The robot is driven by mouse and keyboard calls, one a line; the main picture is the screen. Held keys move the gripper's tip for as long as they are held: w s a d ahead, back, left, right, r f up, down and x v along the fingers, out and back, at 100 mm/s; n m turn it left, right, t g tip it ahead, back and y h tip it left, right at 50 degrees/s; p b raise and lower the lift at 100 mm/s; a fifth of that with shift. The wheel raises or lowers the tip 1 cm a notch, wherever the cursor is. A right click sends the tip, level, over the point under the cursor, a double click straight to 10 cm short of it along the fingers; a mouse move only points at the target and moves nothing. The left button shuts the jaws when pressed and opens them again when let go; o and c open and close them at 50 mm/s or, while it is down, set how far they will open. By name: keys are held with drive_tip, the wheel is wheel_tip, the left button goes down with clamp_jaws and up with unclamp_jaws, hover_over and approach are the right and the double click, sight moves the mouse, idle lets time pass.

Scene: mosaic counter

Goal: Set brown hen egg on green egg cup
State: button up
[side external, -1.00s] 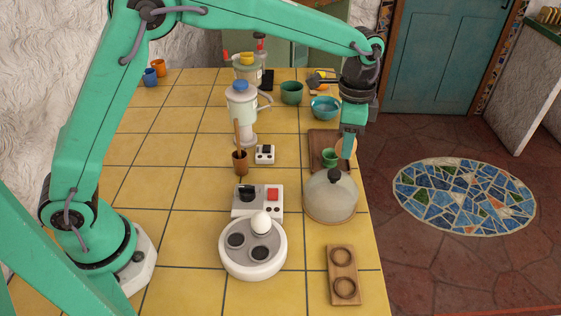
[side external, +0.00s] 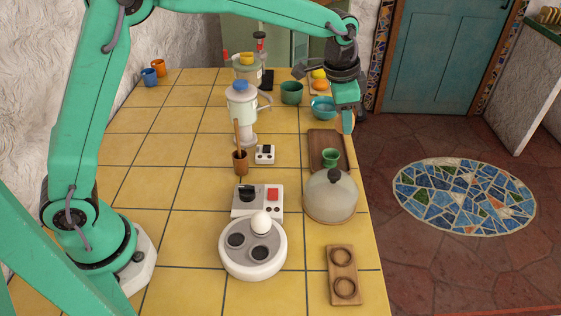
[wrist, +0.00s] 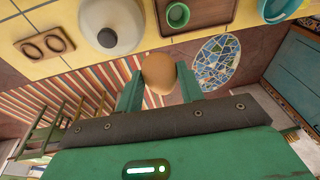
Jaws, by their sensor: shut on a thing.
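My gripper (side external: 346,108) is shut on the brown hen egg (wrist: 158,72), which sits between its two fingers in the wrist view. The green egg cup (side external: 330,157) stands upright on a brown wooden board (side external: 322,137). In the side view my gripper is above and behind the cup, near the counter's right edge. The cup also shows at the top of the wrist view (wrist: 178,15). The egg and cup are apart.
A domed cover (side external: 330,198) stands just in front of the cup. A white egg (side external: 261,223) sits on a round white cooker (side external: 252,262). A teal bowl (side external: 323,108) is behind the board. A wooden two-ring holder (side external: 342,275) lies at front right.

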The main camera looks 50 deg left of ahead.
drive_tip(key=w+a+r+n+t, duration=0.2)
drive_tip(key=w+a+r, duration=0.1)
drive_tip(key=a, duration=0.2)
drive_tip(key=shift+r+n+t, duration=0.25)
drive_tip(key=shift+n+t, duration=0.15)
drive_tip(key=shift+d+f, duration=0.1)
drive_tip(key=shift+f, duration=0.05)
drive_tip(key=shift+f, duration=7.35)
drive_tip(key=shift+w, duration=0.1)
drive_tip(key=shift+f, duration=0.95)
drive_tip(key=o, duration=0.8)
